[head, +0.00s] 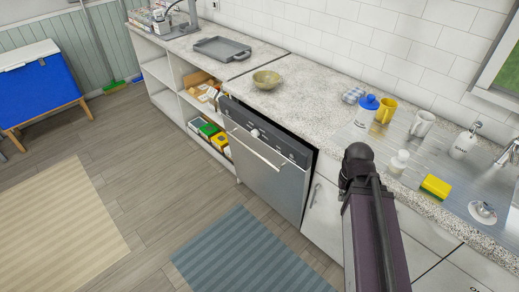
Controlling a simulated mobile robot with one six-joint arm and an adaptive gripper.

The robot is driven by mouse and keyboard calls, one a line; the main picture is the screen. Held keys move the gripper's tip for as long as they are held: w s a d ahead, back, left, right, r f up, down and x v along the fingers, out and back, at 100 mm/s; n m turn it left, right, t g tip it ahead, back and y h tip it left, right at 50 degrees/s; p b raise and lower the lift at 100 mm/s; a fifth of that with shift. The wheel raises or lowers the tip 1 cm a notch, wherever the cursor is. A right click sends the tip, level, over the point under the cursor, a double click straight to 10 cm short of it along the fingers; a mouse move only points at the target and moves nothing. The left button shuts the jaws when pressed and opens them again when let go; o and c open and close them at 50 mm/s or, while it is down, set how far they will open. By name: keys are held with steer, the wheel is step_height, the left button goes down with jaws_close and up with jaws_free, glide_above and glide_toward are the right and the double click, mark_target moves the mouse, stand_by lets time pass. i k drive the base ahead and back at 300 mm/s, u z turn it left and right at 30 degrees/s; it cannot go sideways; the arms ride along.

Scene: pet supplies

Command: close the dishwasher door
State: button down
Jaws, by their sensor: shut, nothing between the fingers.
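The dishwasher door (262,178) is a silver-grey front with a dark control strip along its top and a long bar handle (256,150). It sits under the counter, between open shelves on the left and white cupboards on the right. Its top edge stands slightly out from the counter, with a dark gap along the top and right side, so it looks a little ajar. My dark arm rises in front of the cupboards to the right of the door. My gripper does not show, and I cannot see any contact with the door.
A speckled counter (300,92) above holds a bowl (267,80), a grey tray (222,49), mugs and a sponge (435,187) near the sink. A blue rug (245,250) lies before the door. The wooden floor is otherwise clear there.

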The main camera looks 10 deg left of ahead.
mark_target(261, 171)
steer(key=z, duration=1.55)
steer(key=k, duration=0.1)
steer(key=u, duration=3.3)
steer(key=i, duration=0.65)
steer(key=z, duration=1.05)
